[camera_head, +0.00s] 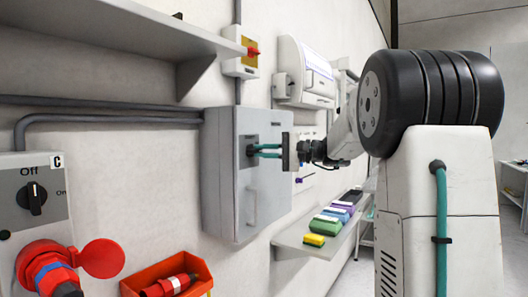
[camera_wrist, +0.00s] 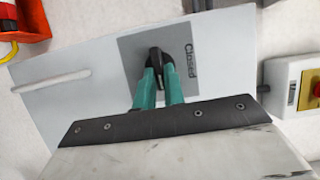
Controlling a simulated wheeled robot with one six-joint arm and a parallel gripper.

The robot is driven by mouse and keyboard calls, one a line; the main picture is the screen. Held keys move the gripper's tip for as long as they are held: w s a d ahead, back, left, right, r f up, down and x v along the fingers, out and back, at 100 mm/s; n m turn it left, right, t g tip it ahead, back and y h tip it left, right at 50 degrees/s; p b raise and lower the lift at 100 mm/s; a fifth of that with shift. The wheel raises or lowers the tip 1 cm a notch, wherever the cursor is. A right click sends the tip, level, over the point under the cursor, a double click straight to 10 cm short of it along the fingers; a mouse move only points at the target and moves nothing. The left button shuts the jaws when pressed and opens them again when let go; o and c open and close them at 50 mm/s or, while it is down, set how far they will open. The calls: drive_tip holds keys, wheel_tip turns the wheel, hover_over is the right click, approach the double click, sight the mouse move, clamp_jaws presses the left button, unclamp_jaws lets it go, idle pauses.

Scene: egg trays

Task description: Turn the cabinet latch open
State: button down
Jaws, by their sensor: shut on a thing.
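The cabinet (camera_head: 222,200) is a grey box on the wall, with its door facing my arm. It also shows in the wrist view (camera_wrist: 85,110). Its latch (camera_wrist: 157,55) is a small black knob on a grey plate marked "Closed" (camera_wrist: 213,62). My gripper (camera_head: 252,150) reaches the door from the right. In the wrist view, its two green fingers (camera_wrist: 160,75) are shut on the latch, which they partly hide. A pale vertical handle (camera_head: 252,208) is on the door below the latch and also shows at left in the wrist view (camera_wrist: 50,80).
A grey switch box marked "Off" (camera_head: 20,195) and a red plug socket (camera_head: 48,265) are at the left. An orange bin (camera_head: 140,280) is below the cabinet. A shelf (camera_head: 290,240) with several coloured boxes is at the lower right. An upper shelf (camera_head: 130,25) juts out.

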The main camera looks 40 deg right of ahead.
idle(0.4)
drive_tip(key=c, duration=1.5)
unclamp_jaws()
drive_tip(key=v, duration=0.7)
drive_tip(key=shift+s+d+f, duration=0.1)
drive_tip(key=shift+s+d, duration=0.15)
